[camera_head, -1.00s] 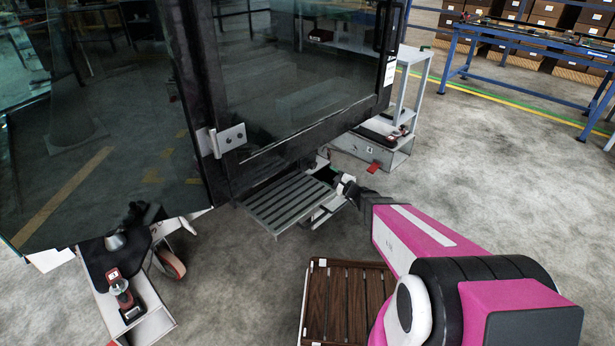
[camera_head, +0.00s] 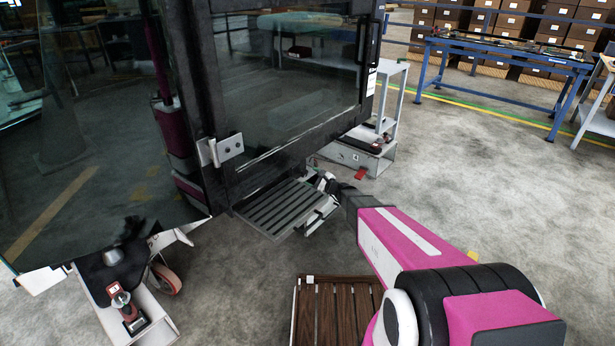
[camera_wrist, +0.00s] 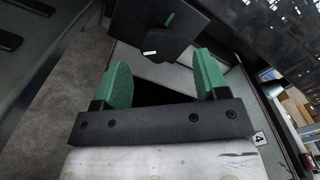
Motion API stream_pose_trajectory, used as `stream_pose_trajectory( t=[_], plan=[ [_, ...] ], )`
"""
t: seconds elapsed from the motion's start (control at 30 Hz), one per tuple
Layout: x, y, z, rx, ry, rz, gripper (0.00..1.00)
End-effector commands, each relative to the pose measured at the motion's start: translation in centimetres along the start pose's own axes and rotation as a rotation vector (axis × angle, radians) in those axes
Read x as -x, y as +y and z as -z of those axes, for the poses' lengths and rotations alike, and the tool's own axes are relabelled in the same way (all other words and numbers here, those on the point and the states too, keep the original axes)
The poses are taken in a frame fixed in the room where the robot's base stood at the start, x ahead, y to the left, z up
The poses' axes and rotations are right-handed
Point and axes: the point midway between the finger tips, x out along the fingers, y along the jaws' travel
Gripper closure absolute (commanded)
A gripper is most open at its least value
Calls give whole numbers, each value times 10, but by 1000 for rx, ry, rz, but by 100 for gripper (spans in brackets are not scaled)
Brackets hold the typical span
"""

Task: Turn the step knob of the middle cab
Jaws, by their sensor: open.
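The middle cab (camera_head: 290,90) is a black-framed glass cab in the head view, with a slatted grey step (camera_head: 278,208) under its door. My gripper (camera_head: 326,182) is low at the right end of the step, small and partly hidden by my wrist. In the wrist view its two green fingertips (camera_wrist: 163,78) stand wide apart with nothing gripped. Just ahead of them is a dark rounded part (camera_wrist: 165,38) with a white mark and a small green patch. It may be the step knob, but I cannot tell for sure. No knob shows clearly in the head view.
A numbered white trolley base (camera_head: 360,152) with a red tab is behind my gripper. Another trolley (camera_head: 130,300) with a red-and-black tool is at the lower left. A brown slatted platform (camera_head: 335,310) lies in front. Open floor extends to the right.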

Motion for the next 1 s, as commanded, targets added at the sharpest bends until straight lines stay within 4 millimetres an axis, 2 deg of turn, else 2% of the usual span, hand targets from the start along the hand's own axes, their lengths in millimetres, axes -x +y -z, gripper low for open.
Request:
stream_pose_trajectory(
  t=[0.03,0.2,0.6,0.67,0.7,0.77,1.0],
  plan=[
    [-10,0,1,0,-2,-1,33],
    [-25,0,1,0,0,0,33],
    [-30,0,0,0,0,0,33],
    [-30,0,0,0,0,0,52],
    [-30,0,0,0,0,0,66],
    [-30,0,0,1,0,0,83],
    [-30,0,0,41,0,0,82]
  ],
)
